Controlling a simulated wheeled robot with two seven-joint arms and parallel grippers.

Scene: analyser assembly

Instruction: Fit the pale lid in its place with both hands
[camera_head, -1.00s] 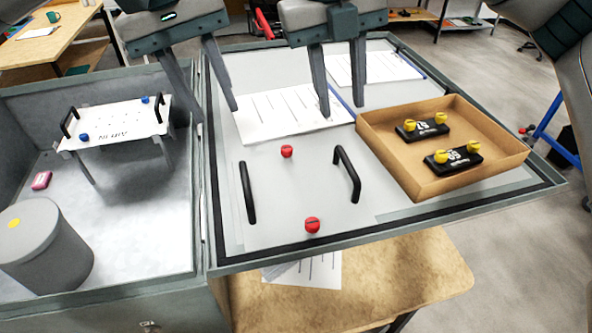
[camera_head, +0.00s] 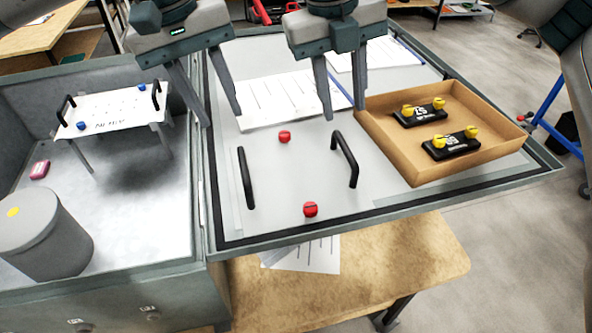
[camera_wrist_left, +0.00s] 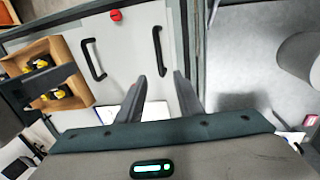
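A pale grey panel (camera_head: 288,182) with two black bar handles and two red knobs lies flat on the grey-rimmed worktop. Its left handle (camera_head: 246,178) and right handle (camera_head: 345,160) stand upright. A white plate (camera_head: 105,112) with black handles and blue knobs stands on legs in the left basin. My left gripper (camera_head: 223,120) is open and empty above the panel's far left side. In the left wrist view, one handle (camera_wrist_left: 159,50) ends between its fingertips, apart from them. My right gripper (camera_head: 344,114) is open and empty above the far end of the right handle.
A cardboard tray (camera_head: 400,160) at right holds two black blocks with yellow knobs. Paper sheets (camera_head: 265,98) lie behind the panel. The basin also holds a grey cylinder (camera_head: 45,240) and a small pink object (camera_head: 40,170).

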